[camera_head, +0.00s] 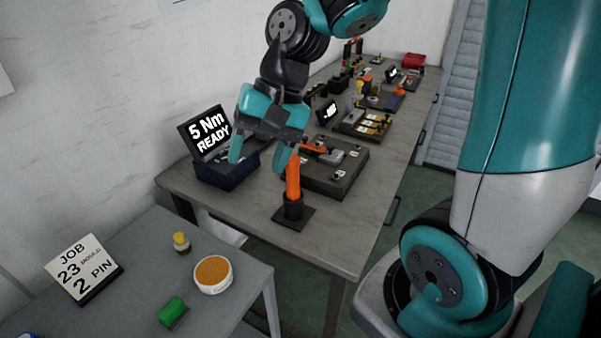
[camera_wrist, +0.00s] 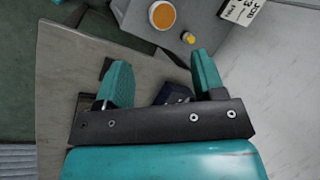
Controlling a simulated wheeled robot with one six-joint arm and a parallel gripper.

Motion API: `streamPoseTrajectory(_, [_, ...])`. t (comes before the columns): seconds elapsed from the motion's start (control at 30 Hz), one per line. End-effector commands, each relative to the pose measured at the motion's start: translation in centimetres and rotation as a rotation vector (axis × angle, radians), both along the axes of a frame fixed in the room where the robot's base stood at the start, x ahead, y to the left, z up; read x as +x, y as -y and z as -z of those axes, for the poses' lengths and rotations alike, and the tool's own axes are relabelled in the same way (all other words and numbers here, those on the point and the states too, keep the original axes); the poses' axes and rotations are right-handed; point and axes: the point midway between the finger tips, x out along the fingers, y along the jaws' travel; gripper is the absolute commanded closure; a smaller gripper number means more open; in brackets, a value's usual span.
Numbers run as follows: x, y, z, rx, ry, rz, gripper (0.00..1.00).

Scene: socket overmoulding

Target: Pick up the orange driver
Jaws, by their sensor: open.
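The orange driver (camera_head: 293,180) stands upright in a black holder (camera_head: 293,209) on a square dark base, near the front of the long workbench in the head view. My gripper (camera_head: 260,160) is open and empty, above the bench. In the picture it lies just left of the driver, with its right finger beside or overlapping the driver's top; I cannot tell if they touch. The wrist view shows both teal fingers of my gripper (camera_wrist: 160,76) spread apart. I cannot make out the driver there; a dark patch shows by the left finger.
A dark blue bin (camera_head: 227,178) with a "5 Nm READY" display (camera_head: 208,133) stands left of the driver. A dark fixture block (camera_head: 335,175) lies behind it, right. A lower grey table (camera_head: 215,247) holds a round tub (camera_head: 213,275), green block (camera_head: 172,312) and job sign (camera_head: 83,267).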

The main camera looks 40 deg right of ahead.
Motion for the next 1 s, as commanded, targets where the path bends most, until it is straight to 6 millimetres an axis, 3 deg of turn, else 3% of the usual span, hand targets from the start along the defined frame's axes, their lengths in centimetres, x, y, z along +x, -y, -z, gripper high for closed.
streamPoseTrajectory(0.03, [2.1, 3.4, -1.3, 0.030, -0.086, 0.226, 0.37])
streamPoseTrajectory(0.1, [4.2, 7.6, -1.4, 0.079, -0.194, 0.516, 0.37])
streamPoseTrajectory(0.2, [5.7, 13.4, -1.1, 0.154, -0.332, 0.872, 0.37])
streamPoseTrajectory(0.3, [6.0, 17.9, -0.5, 0.219, -0.439, 1.135, 0.37])
streamPoseTrajectory(0.4, [5.9, 20.6, 0.0, 0.263, -0.506, 1.295, 0.37])
streamPoseTrajectory(0.57, [6.1, 21.3, 1.5, 0.289, -0.547, 1.376, 0.37])
streamPoseTrajectory(1.0, [8.2, 16.6, 9.3, 0.285, -0.546, 1.373, 0.37])
